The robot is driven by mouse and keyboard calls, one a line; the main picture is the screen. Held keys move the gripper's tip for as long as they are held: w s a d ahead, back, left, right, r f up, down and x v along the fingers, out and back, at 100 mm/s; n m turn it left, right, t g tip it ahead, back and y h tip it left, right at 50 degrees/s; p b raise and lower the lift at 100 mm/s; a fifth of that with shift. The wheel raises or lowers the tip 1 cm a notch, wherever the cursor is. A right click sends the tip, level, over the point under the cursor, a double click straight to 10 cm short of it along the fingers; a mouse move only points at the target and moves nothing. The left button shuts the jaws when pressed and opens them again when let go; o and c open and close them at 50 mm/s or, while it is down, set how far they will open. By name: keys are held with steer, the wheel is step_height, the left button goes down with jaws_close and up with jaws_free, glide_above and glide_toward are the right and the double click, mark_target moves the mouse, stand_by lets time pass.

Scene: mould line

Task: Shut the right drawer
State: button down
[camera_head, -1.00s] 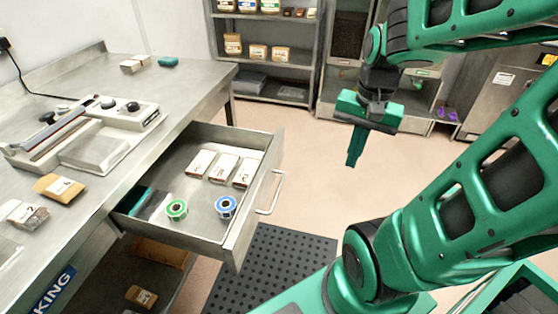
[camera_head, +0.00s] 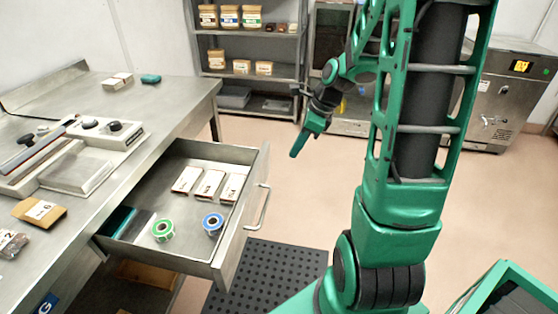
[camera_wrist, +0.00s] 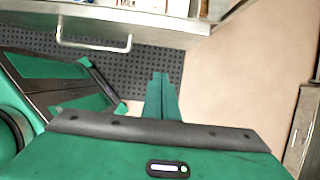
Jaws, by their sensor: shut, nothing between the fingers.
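The right drawer (camera_head: 236,236) stands pulled out from the steel bench, its handle (camera_head: 256,207) on its front face. Inside lie several white-labelled packs (camera_head: 208,184), a green tape roll (camera_head: 163,230), a blue tape roll (camera_head: 212,224) and a dark flat item at the left. My gripper (camera_head: 300,143) is shut and empty, in the air beyond and to the right of the drawer, pointing down. In the wrist view, my closed fingers (camera_wrist: 161,95) are apart from the drawer handle (camera_wrist: 93,40), which shows at the upper left.
The steel bench (camera_head: 185,95) at left carries a sealing machine (camera_head: 108,130) and a brown pack (camera_head: 40,211). A shelf rack (camera_head: 247,68) stands behind. A perforated black mat (camera_head: 268,270) lies below the drawer. Open floor lies right of the drawer.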

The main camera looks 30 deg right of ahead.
steer(key=w+a+f, duration=0.5)
steer(key=f, duration=0.3)
steer(key=shift+w+a+f, duration=0.15)
steer(key=shift+a+f, duration=0.05)
steer(key=shift+f, duration=0.2)
